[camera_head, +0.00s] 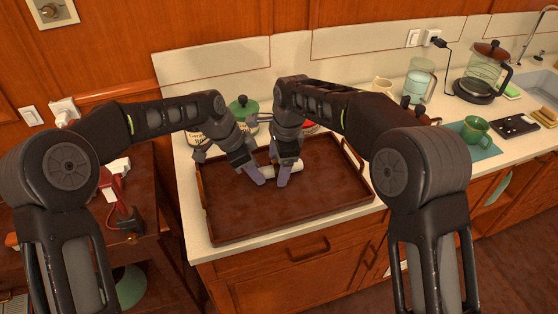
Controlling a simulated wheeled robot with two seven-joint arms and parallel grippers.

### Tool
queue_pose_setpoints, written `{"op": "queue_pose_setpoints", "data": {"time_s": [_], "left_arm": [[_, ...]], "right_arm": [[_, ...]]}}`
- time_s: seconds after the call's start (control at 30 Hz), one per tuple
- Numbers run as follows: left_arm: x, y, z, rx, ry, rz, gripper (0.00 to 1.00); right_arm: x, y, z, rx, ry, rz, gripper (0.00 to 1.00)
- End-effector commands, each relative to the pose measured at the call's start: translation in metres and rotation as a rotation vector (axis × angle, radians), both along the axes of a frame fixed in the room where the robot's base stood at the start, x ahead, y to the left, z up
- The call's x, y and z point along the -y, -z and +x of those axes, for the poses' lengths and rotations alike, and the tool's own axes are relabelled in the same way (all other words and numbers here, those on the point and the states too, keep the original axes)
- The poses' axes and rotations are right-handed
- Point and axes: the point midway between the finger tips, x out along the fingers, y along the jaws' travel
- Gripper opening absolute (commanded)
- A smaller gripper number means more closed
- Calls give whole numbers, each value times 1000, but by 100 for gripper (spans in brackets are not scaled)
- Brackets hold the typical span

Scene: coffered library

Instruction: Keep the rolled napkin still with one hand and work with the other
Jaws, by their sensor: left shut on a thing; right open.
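The rolled napkin (268,171) is a small white roll lying in the brown tray (232,222), near its upper middle. My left gripper (258,179) comes in from the left and is shut on the napkin at its left part. My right gripper (285,175) is open, close beside it at the napkin's right end. The two grippers nearly meet and hide much of the napkin. I cannot tell whether the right fingers touch it.
The front and right of the tray are bare. Behind it stand jars with a green lid (243,105). A cluttered side table (120,208) stands left.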

Motion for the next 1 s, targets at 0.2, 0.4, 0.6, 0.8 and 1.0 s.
{"op": "queue_pose_setpoints", "data": {"time_s": [0.2, 0.4, 0.6, 0.8, 1.0], "left_arm": [[0, 0, 0, 0, 0, 0, 0], [0, 0, 0, 0, 0, 0, 0], [0, 0, 0, 0, 0, 0, 0], [0, 0, 0, 0, 0, 0, 0], [0, 0, 0, -1, 0, 1, 0]], "right_arm": [[0, 0, 0, 0, 0, 0, 64], [0, -1, 0, 0, 0, 0, 47], [0, -1, 0, 0, 0, 0, 31], [0, -1, 0, 0, 0, 0, 15], [0, -1, 0, 1, 0, 0, 7]]}}
